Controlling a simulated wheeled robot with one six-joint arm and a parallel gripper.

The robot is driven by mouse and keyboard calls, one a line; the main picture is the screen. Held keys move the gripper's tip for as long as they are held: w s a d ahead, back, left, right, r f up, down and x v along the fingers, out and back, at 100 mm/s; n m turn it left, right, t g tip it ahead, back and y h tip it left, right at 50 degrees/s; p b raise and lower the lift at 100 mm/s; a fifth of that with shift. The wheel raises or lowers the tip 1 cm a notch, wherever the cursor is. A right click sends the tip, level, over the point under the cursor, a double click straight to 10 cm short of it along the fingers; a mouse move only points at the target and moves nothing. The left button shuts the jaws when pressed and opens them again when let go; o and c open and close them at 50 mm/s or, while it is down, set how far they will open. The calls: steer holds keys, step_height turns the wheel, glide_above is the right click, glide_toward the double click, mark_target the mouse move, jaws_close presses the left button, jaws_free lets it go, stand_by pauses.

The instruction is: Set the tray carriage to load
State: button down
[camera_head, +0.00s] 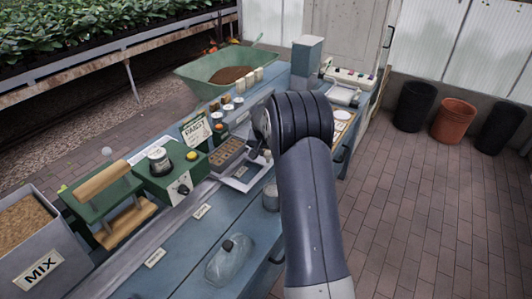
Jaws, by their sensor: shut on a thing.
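The tray carriage (243,178) is a pale plate on the rail along the blue-grey bench, just left of my arm. A brown seed tray with cells (227,154) sits at it. Small white labels stand along the bench front, one near the bottom (154,257) and one farther up (202,210); their words are too small to read. My arm bends over the bench beside the carriage, and its wrist hides part of the carriage's right side.
A grey MIX bin (40,262) and a green press with wooden bars (110,205) stand at the left. A green control box (180,172) stands behind the rail. A glass-like lump (229,262) and a small jar (271,196) are at the front.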

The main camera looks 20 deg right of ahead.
steer(key=shift+w+d+r, duration=0.1)
steer(key=shift+d, duration=0.05)
steer(key=c, duration=1.3)
jaws_free()
steer(key=shift+d, duration=0.1)
steer(key=shift+o, duration=1.1)
steer(key=v, duration=1)
steer(key=shift+a+r+b, duration=0.2)
steer(key=shift+r+b, duration=0.05)
steer(key=shift+b, duration=0.1)
steer(key=x, duration=1)
steer(key=shift+s+a+f, duration=0.2)
steer(key=shift+a+f, duration=0.05)
steer(key=shift+f, duration=0.2)
steer(key=shift+s+a+r, duration=0.1)
steer(key=shift+s+a, duration=0.25)
